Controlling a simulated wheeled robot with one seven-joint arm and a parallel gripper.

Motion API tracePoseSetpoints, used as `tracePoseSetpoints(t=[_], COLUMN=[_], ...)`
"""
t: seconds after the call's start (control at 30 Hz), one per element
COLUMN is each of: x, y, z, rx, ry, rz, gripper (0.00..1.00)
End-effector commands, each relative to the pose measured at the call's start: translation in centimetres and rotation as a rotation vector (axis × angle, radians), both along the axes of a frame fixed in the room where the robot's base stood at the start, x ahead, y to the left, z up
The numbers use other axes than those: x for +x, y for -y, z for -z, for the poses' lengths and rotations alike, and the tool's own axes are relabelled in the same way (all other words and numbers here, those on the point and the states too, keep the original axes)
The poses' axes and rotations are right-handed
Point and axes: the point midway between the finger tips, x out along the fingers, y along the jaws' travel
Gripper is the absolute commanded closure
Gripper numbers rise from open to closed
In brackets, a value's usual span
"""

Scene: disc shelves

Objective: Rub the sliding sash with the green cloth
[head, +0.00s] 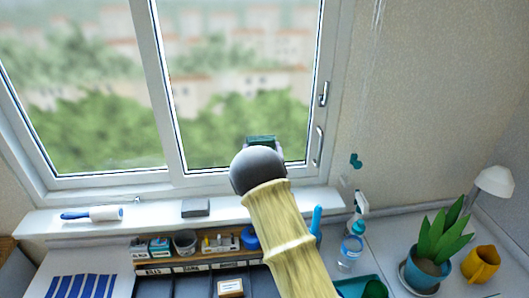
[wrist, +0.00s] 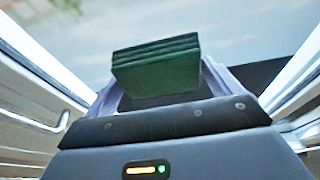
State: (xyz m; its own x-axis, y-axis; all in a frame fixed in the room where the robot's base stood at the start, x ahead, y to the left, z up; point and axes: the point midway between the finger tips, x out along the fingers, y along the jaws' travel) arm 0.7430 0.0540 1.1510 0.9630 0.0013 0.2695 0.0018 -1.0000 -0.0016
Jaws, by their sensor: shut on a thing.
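The sliding sash (head: 325,55) is the right-hand pane of the window, with a white frame and a handle on its right side. My gripper (wrist: 160,85) is shut on the green cloth (wrist: 157,66), a folded dark green block in the wrist view. In the head view the cloth (head: 261,141) shows just above the dark round end of my arm, in front of the lower part of the sash glass. I cannot tell whether the cloth touches the glass. My arm hides part of the sill and the bottom of the sash.
A lint roller (head: 95,214) and a grey block (head: 195,207) lie on the white sill. Below are a wooden organiser (head: 160,255) with small items and a spray bottle (head: 352,248). A potted plant (head: 432,255), yellow jug (head: 481,264) and white lamp (head: 494,181) stand at right.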

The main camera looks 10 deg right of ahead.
Motion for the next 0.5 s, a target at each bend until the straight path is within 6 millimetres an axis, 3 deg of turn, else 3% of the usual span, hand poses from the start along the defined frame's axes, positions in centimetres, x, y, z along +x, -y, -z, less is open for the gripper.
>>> tracePoseSetpoints(t=[0.3,0.5], x=[-0.1,-0.2], y=[-2.7,-3.2], z=[0.1,0.0], rx=[0.002,0.001], ry=[0.003,0.001], rz=[-0.007,-0.004], gripper=[0.28,0.28])
